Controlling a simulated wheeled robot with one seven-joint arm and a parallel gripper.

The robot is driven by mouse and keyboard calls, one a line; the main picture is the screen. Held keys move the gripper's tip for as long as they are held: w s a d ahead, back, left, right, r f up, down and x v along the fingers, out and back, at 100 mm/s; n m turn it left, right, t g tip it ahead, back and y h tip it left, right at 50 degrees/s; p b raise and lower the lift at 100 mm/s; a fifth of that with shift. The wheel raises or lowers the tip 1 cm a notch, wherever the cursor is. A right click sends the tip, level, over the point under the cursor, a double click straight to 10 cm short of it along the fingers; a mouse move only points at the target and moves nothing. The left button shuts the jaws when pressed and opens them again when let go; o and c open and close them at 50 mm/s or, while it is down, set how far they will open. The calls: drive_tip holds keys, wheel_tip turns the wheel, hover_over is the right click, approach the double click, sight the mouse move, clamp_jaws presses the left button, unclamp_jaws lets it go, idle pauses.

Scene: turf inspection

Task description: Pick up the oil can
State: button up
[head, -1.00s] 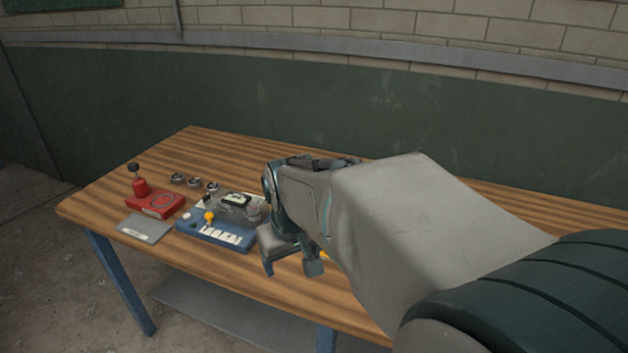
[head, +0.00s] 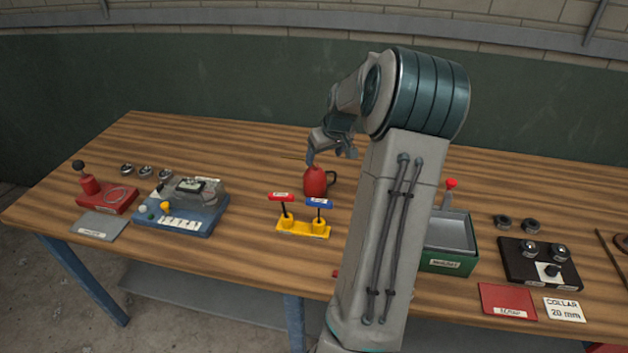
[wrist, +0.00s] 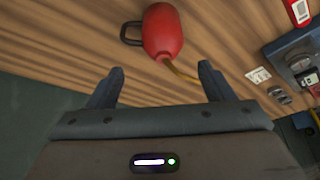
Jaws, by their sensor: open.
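The oil can (head: 316,181) is a red, rounded can with a dark handle on its right side. It stands on the wooden table behind a yellow stand. In the wrist view the oil can (wrist: 163,31) shows beyond my fingertips, with its dark loop handle at the left and a thin yellowish spout pointing down to the right. My gripper (head: 330,158) is just above and behind the can in the head view. In the wrist view my gripper (wrist: 158,82) has its two fingers apart with nothing between them, and the can is a short way past them.
The yellow stand (head: 303,229) with red and blue tagged handles is in front of the can. A blue-based device (head: 180,222) and a red box (head: 110,199) are at the left. A green tray (head: 447,262) and a black block (head: 538,272) are at the right. Bare table lies left of the can.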

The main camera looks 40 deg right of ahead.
sight(316, 177)
drive_tip(key=x, duration=0.7)
drive_tip(key=shift+a+f+p, duration=0.1)
drive_tip(key=shift+f+p, duration=0.05)
drive_tip(key=shift+p, duration=0.25)
drive_tip(key=shift+p+x, duration=0.85)
drive_tip(key=shift+x, duration=1.75)
drive_tip(key=shift+s+a, duration=0.1)
drive_tip(key=shift+s, duration=0.05)
drive_tip(key=c, duration=0.9)
drive_tip(key=shift+c, duration=0.4)
